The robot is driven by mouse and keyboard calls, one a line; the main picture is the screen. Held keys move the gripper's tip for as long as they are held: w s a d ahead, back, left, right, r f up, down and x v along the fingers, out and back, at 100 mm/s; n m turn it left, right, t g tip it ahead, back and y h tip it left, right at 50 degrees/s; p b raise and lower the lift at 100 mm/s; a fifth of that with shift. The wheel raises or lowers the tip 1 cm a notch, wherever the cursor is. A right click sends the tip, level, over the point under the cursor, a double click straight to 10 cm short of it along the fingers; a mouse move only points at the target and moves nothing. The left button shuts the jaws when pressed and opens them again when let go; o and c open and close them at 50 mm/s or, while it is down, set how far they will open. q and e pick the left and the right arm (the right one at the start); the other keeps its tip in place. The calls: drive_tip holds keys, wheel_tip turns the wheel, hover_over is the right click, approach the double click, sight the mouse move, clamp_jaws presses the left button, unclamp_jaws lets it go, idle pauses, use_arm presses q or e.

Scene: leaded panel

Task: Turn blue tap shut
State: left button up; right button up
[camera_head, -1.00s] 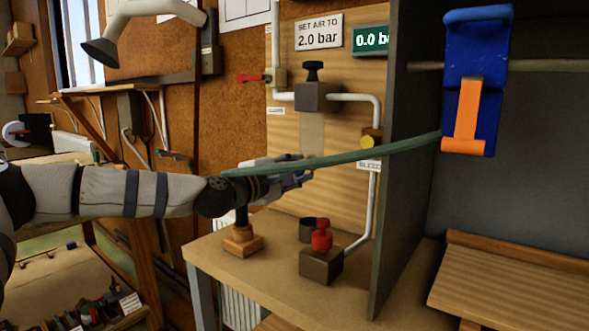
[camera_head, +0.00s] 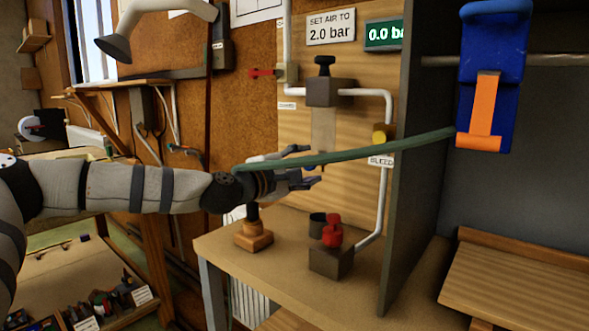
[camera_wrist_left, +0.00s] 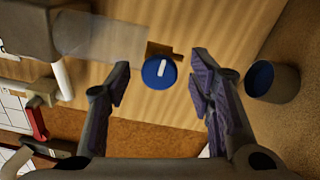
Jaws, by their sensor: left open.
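The blue tap (camera_wrist_left: 152,79) is a round blue knob with a white mark. In the left wrist view it sits between and beyond my fingertips, apart from both. My left gripper (camera_head: 308,167) is open and empty; its fingers (camera_wrist_left: 160,80) spread to either side of the tap in the wrist view. My right gripper is not in view.
A red knob on a dark block (camera_head: 330,262) and a dark cup (camera_head: 317,223) stand right of the wooden block. A green hose (camera_head: 370,153) crosses just before my gripper. A grey partition (camera_head: 402,200) closes the right side. Pipes and a red lever (camera_head: 262,73) are behind.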

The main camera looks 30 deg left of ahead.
use_arm(q)
drive_tip(key=s, duration=1.1)
drive_tip(key=shift+a, duration=0.4)
